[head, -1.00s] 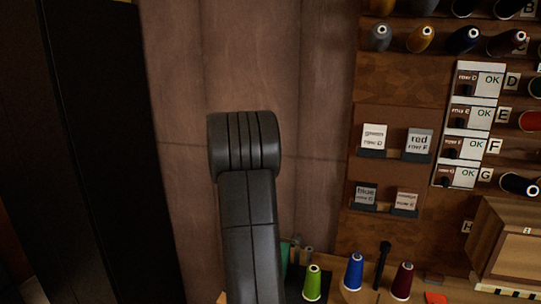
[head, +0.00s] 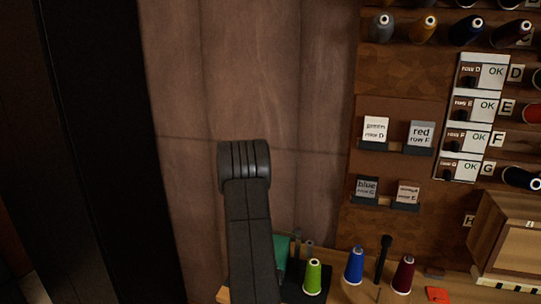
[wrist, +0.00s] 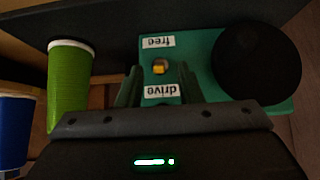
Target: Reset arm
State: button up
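My gripper (wrist: 159,76) shows in the wrist view with its two fingers apart and nothing held between them. Beyond the fingers is a green box (wrist: 205,60) with a small yellow switch (wrist: 159,67), a "free" label and a "drive" label, both upside down in this view. A large black round part sits on the box's right side. In the head view my dark arm rises at bottom centre and hides my gripper. Part of the green box (head: 281,254) shows just right of the arm.
Green (head: 312,277), blue (head: 354,266) and dark red (head: 403,274) thread cones stand on the bench right of the arm. A black upright tool (head: 383,258) stands among them. The thread wall holds label cards, an OK panel (head: 470,118) and several cones. A wooden box (head: 505,245) is at right.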

jog(key=shift+s+a+f+b, duration=0.15)
jog(key=shift+f+b, duration=0.1)
jog(key=shift+b, duration=0.15)
jog(key=shift+f+t+b, duration=0.15)
jog(key=shift+t+b, duration=0.25)
jog(key=shift+b, duration=0.45)
jog(key=b, duration=0.3)
jog(key=t+b, duration=0.1)
jog(key=b, duration=0.2)
jog(key=shift+s+f+t+h, duration=0.2)
jog(key=shift+f+t+h, duration=0.1)
jog(key=shift+h, duration=0.1)
jog(key=t+b, duration=0.1)
jog(key=b, duration=0.5)
jog(key=f+t+h+b, duration=0.1)
jog(key=t+b, duration=0.1)
jog(key=b, duration=0.4)
jog(key=shift+s+f, duration=0.2)
jog(key=shift+s, duration=0.05)
jog(key=t+b, duration=0.1)
jog(key=b, duration=0.1)
jog(key=shift+b, duration=0.3)
jog(key=shift+r, duration=0.2)
